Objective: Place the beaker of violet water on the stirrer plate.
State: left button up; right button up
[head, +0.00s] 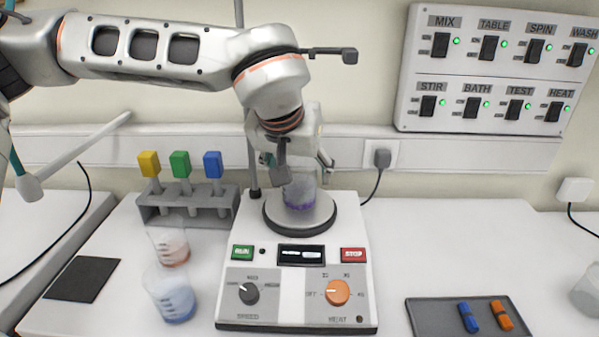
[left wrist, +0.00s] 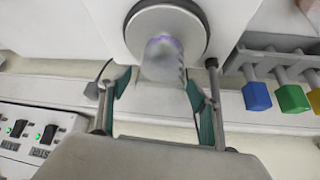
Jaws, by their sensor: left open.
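The beaker of violet water (head: 300,190) stands upright on the round stirrer plate (head: 318,222) of the white stirrer. The beaker also shows in the left wrist view (left wrist: 163,60), over the grey plate (left wrist: 193,22). My left gripper (head: 299,170) is above and around the beaker in the head view. Its two fingers (left wrist: 158,92) are spread apart, with gaps on both sides of the glass in the left wrist view. The gripper partly hides the beaker's top in the head view. My right gripper does not show.
Beakers with red (head: 169,246) and blue water (head: 170,294) stand left of the stirrer. A grey rack (head: 188,205) holds yellow, green and blue tools behind them. A tray (head: 436,317) with blue and orange pieces lies at right. A thin post (head: 252,150) rises behind the plate.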

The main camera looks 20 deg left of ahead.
pick_arm(q)
jog(key=p+v, duration=0.1)
jog(key=v, duration=1)
jog(key=shift+r, duration=0.15)
